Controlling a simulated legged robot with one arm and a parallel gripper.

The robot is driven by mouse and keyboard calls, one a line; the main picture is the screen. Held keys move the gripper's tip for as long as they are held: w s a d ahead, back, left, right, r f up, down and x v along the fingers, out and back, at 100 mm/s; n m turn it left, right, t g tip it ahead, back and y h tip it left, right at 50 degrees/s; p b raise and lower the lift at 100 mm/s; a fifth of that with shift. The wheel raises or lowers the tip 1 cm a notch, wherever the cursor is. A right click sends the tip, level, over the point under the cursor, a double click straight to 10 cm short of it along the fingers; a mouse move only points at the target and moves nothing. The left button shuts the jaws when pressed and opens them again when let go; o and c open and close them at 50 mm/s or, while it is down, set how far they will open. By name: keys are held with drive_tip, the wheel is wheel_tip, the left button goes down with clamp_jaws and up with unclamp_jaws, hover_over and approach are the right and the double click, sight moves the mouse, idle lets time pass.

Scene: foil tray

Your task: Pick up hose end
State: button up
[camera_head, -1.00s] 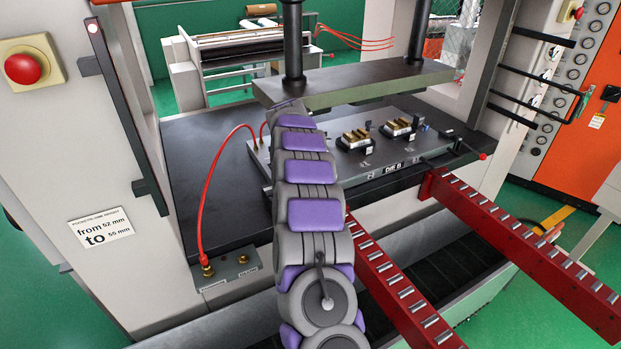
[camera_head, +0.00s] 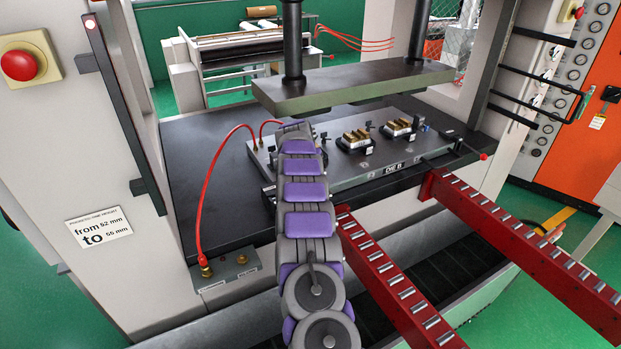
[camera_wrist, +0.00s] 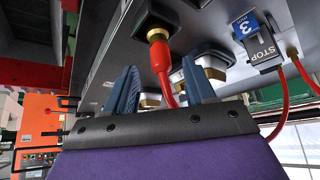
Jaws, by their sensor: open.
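In the wrist view a red hose end (camera_wrist: 161,58) plugs upward into a brass fitting on the dark die face. My gripper (camera_wrist: 159,66) has its two blue fingers apart, one on each side of the red hose, with nothing clamped. I cannot tell whether a finger touches it. A second red hose (camera_wrist: 282,104) hangs at the right, outside the fingers. In the head view one red hose (camera_head: 203,200) arcs from the front connector block (camera_head: 228,274) to the left of the die plate (camera_head: 385,176). My arm hides my gripper there.
A blue tag marked 3 and STOP (camera_wrist: 255,42) is right of the fingers in the wrist view. The press's upper plate (camera_head: 350,88) overhangs the die. Red roller rails (camera_head: 395,285) extend forward at the right. The black table (camera_head: 190,150) is mostly clear at the left.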

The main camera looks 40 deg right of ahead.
drive_tip(key=shift+b+x, duration=0.35)
drive_tip(key=shift+x, duration=1.95)
drive_tip(key=shift+w+a, duration=0.1)
clamp_jaws()
